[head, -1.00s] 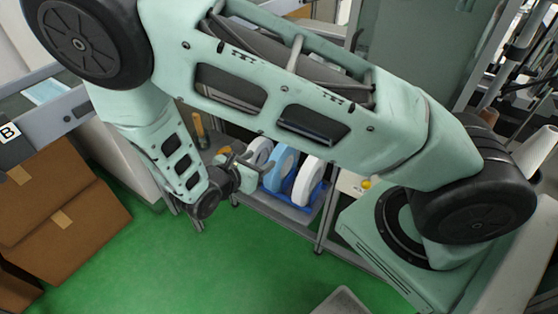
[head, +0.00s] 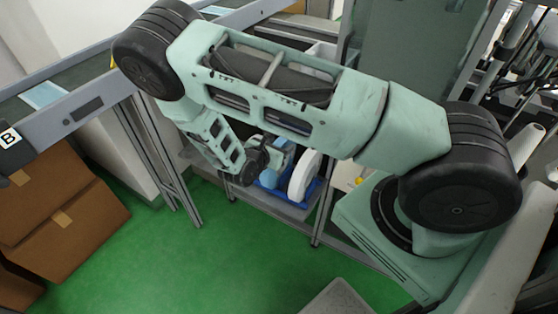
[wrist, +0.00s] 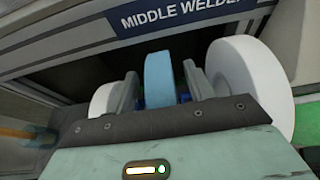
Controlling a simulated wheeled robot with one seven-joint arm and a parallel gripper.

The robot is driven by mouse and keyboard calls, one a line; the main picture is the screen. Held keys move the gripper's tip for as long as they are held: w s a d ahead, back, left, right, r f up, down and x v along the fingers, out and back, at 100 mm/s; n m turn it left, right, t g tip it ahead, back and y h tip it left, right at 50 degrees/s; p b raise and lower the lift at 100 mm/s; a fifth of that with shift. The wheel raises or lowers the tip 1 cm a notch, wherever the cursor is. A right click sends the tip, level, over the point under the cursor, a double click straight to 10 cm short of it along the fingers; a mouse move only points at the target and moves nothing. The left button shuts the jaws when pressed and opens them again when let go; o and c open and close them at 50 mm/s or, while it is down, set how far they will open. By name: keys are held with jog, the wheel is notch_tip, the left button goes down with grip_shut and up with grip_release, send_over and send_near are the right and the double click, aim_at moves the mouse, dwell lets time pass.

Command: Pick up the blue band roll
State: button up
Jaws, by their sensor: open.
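The blue band roll (wrist: 159,78) stands upright in the wrist view, between two white rolls. My gripper (wrist: 161,82) is open, with one finger on each side of the blue roll in the picture and a gap at both sides. How deep the roll sits between the fingers is hard to tell. The lower part of the roll is hidden by my gripper's body. In the head view the blue roll (head: 284,153) shows only in part behind my wrist, and the fingers are hardly visible there.
A white roll (wrist: 251,78) stands close to the right finger and another (wrist: 100,99) beside the left one. A blue tray (head: 312,194) holds the rolls on a low shelf. A "MIDDLE WELDER" label (wrist: 181,14) is on the edge above. Brown boxes (head: 70,218) stand at left.

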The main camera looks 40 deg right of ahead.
jog(key=shift+d+f, duration=0.1)
jog(key=shift+d, duration=0.1)
grip_shut()
